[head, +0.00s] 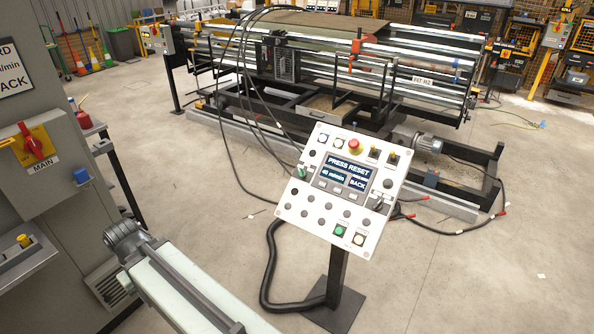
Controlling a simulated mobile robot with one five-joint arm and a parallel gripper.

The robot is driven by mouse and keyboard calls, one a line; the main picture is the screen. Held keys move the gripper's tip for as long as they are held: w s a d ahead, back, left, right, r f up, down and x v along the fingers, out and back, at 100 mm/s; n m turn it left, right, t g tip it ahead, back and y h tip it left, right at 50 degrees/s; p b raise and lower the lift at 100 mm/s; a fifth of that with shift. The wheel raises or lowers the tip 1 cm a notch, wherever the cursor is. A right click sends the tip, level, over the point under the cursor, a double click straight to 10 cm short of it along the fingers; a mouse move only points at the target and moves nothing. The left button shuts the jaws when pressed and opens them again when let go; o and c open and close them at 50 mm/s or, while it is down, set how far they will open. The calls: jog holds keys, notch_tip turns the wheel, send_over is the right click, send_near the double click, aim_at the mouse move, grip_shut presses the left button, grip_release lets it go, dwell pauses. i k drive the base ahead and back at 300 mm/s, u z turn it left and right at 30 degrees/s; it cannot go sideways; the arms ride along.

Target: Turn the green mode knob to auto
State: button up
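The control panel (366,206) is a white tilted board on a dark post, right of the picture's middle. The green mode knob (302,171) sits at the panel's left edge, beside the display (342,177). It is small in this view, and I cannot read its pointer direction or any label by it. The display reads "PRESS RESET", "40 m/min" and "BACK". A red mushroom button (354,146) is at the panel's top, and a green button (340,230) is near its bottom edge. My gripper is not in view.
A pale beam with a grey motor-like end (128,238) crosses the lower left. A grey cabinet (60,120) with a red "MAIN" switch (33,140) stands left. The long roller machine (330,70) is behind the panel. A black cable (270,265) lies by the post. Floor at right is mostly clear.

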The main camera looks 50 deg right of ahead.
aim_at(302, 173)
jog(key=u, duration=0.1)
jog(key=i, duration=1)
jog(key=z, duration=0.1)
